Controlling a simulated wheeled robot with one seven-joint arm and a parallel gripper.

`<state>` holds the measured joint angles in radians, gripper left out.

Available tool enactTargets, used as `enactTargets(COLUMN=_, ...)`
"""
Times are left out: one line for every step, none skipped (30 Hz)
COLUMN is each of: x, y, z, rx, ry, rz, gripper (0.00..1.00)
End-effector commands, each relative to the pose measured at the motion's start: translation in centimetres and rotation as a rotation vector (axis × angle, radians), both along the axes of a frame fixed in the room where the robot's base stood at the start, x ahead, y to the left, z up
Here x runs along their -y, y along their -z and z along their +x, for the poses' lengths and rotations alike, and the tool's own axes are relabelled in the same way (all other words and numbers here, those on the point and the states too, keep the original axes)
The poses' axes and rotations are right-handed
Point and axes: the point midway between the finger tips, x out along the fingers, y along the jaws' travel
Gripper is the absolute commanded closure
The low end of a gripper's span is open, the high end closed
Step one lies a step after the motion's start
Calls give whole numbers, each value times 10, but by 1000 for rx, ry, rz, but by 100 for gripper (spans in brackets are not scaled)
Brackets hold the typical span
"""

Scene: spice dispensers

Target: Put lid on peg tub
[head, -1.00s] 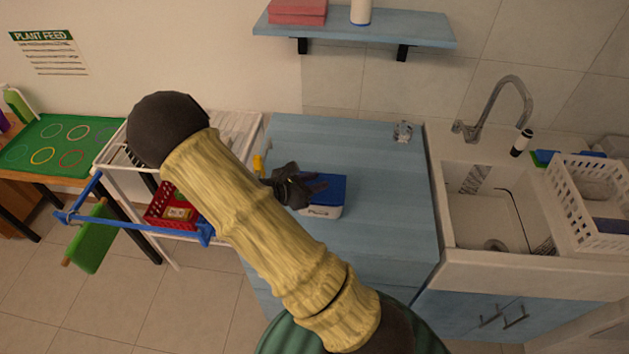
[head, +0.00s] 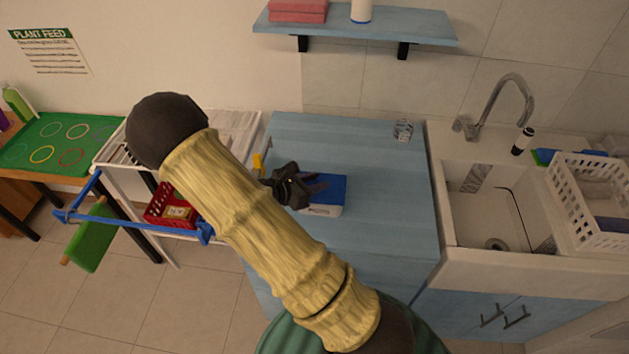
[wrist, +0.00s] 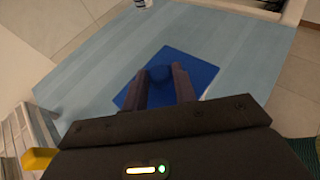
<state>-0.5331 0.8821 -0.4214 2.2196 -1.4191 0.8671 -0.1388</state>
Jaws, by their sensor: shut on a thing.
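The peg tub (head: 322,210) is a white box with a printed label, standing on the blue counter. The blue lid (head: 331,187) lies over its top; it also shows in the wrist view (wrist: 203,70), where it hides the tub beneath. I cannot tell whether the lid sits fully flush. My gripper (head: 312,187) is above the lid, at its left part in the head view. In the wrist view its two dark fingers (wrist: 166,88) are closed on a round blue knob (wrist: 159,73) in the middle of the lid.
The blue counter (head: 375,150) is mostly clear around the tub, with a small glass (head: 403,130) near its back right. A sink (head: 490,215) with a white basket (head: 590,200) is at the right. A white trolley (head: 240,125) with a red basket (head: 168,203) stands left.

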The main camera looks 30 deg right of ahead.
Motion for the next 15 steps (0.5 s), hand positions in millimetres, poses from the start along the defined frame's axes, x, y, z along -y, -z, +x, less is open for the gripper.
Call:
enactTargets(x=0, y=0, z=0, rx=0, ry=0, rz=0, gripper=95)
enactTargets(x=0, y=0, z=0, rx=0, ry=0, rz=0, gripper=95)
enactTargets(x=0, y=0, z=0, rx=0, ry=0, rz=0, gripper=95)
enactTargets(x=0, y=0, z=0, rx=0, ry=0, rz=0, gripper=95)
enactTargets(x=0, y=0, z=0, rx=0, ry=0, rz=0, gripper=95)
enactTargets(x=0, y=0, z=0, rx=0, ry=0, rz=0, gripper=95)
enactTargets(x=0, y=0, z=0, rx=0, ry=0, rz=0, gripper=95)
enactTargets(x=0, y=0, z=0, rx=0, ry=0, rz=0, gripper=95)
enactTargets(x=0, y=0, z=0, rx=0, ry=0, rz=0, gripper=95)
enactTargets(x=0, y=0, z=0, rx=0, ry=0, rz=0, gripper=95)
enactTargets(x=0, y=0, z=0, rx=0, ry=0, rz=0, gripper=69)
enactTargets(x=0, y=0, z=0, rx=0, ry=0, rz=0, gripper=61)
enactTargets(x=0, y=0, z=0, rx=0, ry=0, rz=0, gripper=55)
enactTargets(x=0, y=0, z=0, rx=0, ry=0, rz=0, gripper=49)
enactTargets(x=0, y=0, z=0, rx=0, ry=0, rz=0, gripper=47)
